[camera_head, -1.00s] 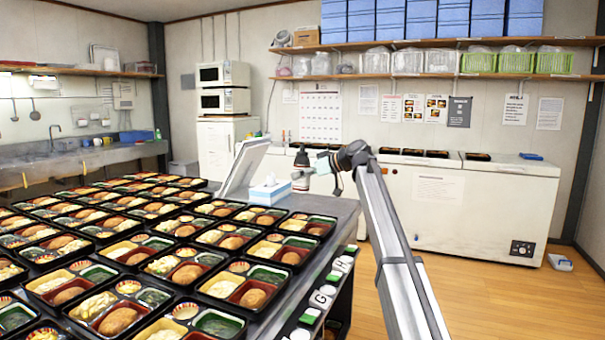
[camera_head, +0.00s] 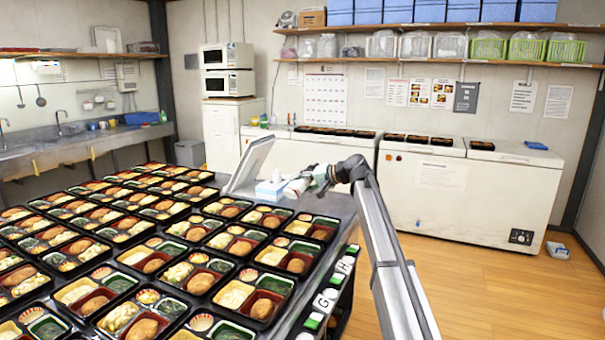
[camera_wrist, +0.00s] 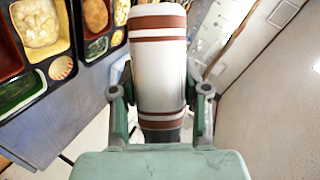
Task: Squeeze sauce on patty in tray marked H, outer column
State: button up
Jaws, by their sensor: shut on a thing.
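My gripper (camera_head: 318,178) is shut on a white sauce bottle with brown bands (camera_head: 296,187). In the head view the bottle is tilted, above the table's right side near a tissue box. Trays with patties fill the table. The H marker (camera_head: 343,265) and G marker (camera_head: 322,303) are on the table's right side. An outer-column tray (camera_head: 287,257) with a brown patty lies near the H marker; I cannot tell surely that it is the marked one.
A tilted white screen (camera_head: 249,163) and the tissue box (camera_head: 270,191) stand at the table's far end. White chest freezers (camera_head: 455,190) line the back wall.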

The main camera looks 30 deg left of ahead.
jog(key=m+p, duration=0.1)
jog(key=p, duration=0.1)
jog(key=m+p, duration=0.2)
jog(key=r+m+p, duration=0.1)
jog(key=m+p, duration=0.1)
jog(key=shift+s+a, duration=0.25)
jog(key=shift+a, duration=0.05)
jog(key=m+p, duration=0.4)
jog(key=shift+w+a+f+m+p, duration=0.2)
jog(key=shift+w+f+m+p, duration=0.1)
jog(key=shift+m+p, duration=0.1)
jog(key=m+p, duration=0.2)
jog(key=p, duration=0.1)
jog(key=m+p, duration=0.1)
jog(key=m, duration=0.1)
jog(key=shift+w+a+f+p, duration=0.2)
jog(key=shift+w+p, duration=0.1)
jog(key=shift+p, duration=0.05)
jog(key=f+m+p, duration=0.1)
jog(key=m+p, duration=0.1)
jog(key=p, duration=0.1)
jog(key=w+f+m+p, duration=0.1)
jog(key=m+p, duration=0.1)
jog(key=p, duration=0.1)
jog(key=shift+w+a+f+m, duration=0.15)
jog(key=shift+m, duration=0.25)
jog(key=shift+f+b, duration=1)
jog(key=shift+f, duration=1.35)
